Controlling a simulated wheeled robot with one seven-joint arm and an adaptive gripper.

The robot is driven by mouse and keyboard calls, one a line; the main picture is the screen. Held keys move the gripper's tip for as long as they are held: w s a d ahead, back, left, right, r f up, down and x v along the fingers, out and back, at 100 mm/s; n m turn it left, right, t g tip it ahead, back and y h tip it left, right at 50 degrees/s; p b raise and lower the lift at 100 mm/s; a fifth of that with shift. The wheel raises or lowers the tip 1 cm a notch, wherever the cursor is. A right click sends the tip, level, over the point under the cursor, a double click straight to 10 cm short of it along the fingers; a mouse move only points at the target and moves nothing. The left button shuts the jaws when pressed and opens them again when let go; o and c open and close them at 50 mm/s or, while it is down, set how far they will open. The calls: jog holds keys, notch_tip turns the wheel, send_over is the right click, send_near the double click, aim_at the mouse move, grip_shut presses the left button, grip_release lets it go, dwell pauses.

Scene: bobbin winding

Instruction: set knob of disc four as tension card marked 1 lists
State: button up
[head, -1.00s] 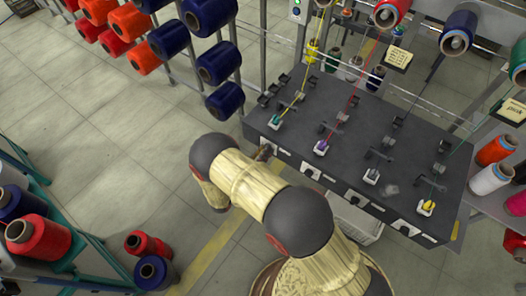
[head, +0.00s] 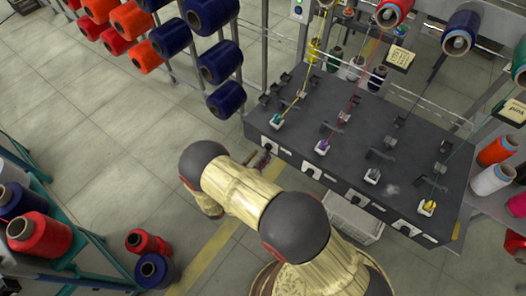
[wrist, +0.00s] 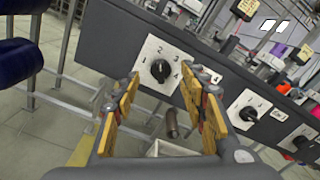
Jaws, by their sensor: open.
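My gripper (wrist: 165,86) is open and empty. Its yellow-padded fingers point at a black knob (wrist: 160,70) on a white square dial plate numbered 1 to 4, which shows between and just beyond the fingertips. In the head view my gripper (head: 262,160) is at the left end of the bench's front face, partly hidden by my arm. More dials (wrist: 246,112) run along the front to the right. Tension discs stand on top: teal (head: 277,122), purple (head: 322,147), grey-white (head: 372,176) and yellow (head: 428,207). Cards (head: 400,57) (head: 512,111) hang behind; their writing is unreadable here.
The dark bench (head: 345,120) carries coloured threads from spools above. A spool rack (head: 210,60) stands at the left, close to the bench's left end. A white crate (head: 352,217) sits on the floor below the bench front. Another spool stand (head: 45,230) is at lower left.

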jog(key=v, duration=0.8)
jog(key=shift+s+a, duration=0.1)
